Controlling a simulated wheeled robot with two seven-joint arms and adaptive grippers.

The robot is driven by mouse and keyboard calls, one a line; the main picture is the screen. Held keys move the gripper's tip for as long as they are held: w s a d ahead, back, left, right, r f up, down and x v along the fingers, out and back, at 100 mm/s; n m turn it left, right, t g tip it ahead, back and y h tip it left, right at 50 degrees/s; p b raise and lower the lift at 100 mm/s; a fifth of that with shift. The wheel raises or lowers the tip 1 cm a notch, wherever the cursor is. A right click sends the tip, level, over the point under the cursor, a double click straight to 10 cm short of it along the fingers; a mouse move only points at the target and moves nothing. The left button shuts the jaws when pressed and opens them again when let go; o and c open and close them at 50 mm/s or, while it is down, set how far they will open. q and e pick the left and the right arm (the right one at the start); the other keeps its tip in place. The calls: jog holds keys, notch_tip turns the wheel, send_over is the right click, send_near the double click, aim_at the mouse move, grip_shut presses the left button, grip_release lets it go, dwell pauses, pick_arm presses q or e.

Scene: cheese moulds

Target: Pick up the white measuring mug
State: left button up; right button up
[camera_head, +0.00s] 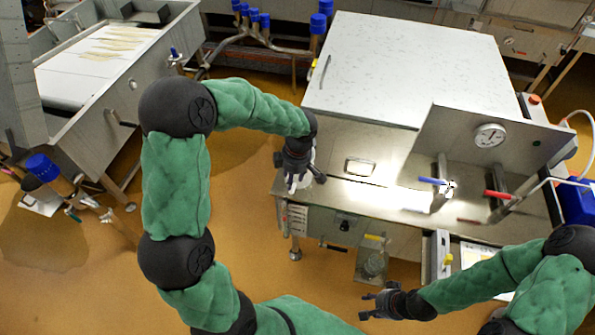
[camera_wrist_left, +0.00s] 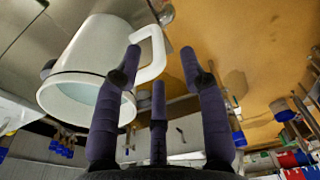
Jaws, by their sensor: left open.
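The white measuring mug (camera_wrist_left: 85,58) is large in the left wrist view, with its handle (camera_wrist_left: 155,52) to the right of its body. My left gripper (camera_wrist_left: 160,54) is open. Its fingers reach up at the handle, which lies in the picture between the two outer fingertips; I cannot tell whether they touch it. In the head view my left gripper (camera_head: 298,176) is at the left edge of the steel worktop, and it hides most of the mug. My right gripper (camera_head: 368,305) is open and empty at the lower right, in front of the worktop.
The steel worktop (camera_head: 395,188) carries a small plate and levers with a blue handle (camera_head: 432,181) and a red handle (camera_head: 497,195). An upright panel with a round gauge (camera_head: 489,136) stands at right. A large vat (camera_head: 120,75) is at upper left. Floor is open between.

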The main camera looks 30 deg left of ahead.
pick_arm(q)
jog(key=f, duration=0.4)
jog(key=shift+a+b, duration=0.3)
jog(key=shift+b, duration=0.1)
jog(key=shift+r, duration=0.1)
jog(key=shift+c, duration=0.3)
grip_shut()
jog(key=shift+r, duration=0.15)
